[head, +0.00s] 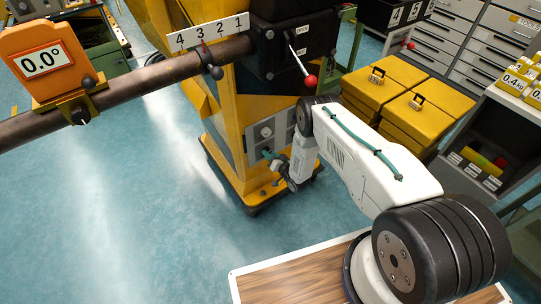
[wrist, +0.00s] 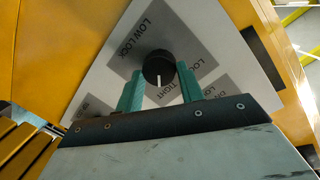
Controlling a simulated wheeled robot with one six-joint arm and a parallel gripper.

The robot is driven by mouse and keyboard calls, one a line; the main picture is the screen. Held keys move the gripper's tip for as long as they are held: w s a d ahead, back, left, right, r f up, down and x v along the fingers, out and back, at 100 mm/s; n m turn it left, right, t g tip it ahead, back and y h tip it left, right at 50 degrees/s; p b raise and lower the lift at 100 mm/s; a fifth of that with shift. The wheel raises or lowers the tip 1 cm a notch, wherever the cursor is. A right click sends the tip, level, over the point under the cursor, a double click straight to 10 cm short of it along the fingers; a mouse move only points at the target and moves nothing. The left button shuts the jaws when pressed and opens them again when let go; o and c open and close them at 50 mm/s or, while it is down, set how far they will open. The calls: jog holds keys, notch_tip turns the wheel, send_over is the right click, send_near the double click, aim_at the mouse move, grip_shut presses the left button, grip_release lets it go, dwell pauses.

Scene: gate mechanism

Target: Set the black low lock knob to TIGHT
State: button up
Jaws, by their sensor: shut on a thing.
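The black low lock knob (wrist: 158,68) sits on a grey and white panel (wrist: 185,22) under the words LOW LOCK. My gripper (wrist: 158,82) has its two teal fingers on either side of the knob, shut on it. The knob's white pointer line points down in the wrist view, towards my gripper body. The word TIGHT (wrist: 166,88) shows just below and right of the pointer. Another label beside the right finger is partly hidden.
The yellow post (head: 222,120) stands on a dark base on the blue floor. A black box (head: 285,45) above carries a red-tipped lever (head: 311,80), close over my arm. Yellow cases (head: 385,85) stand to the right. The floor at left is clear.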

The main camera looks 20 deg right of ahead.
jog(key=shift+d, duration=0.1)
dwell(0.3)
jog(key=o, duration=1)
jog(key=v, duration=0.7)
jog(key=shift+s+d, duration=0.15)
jog(key=shift+s, duration=0.2)
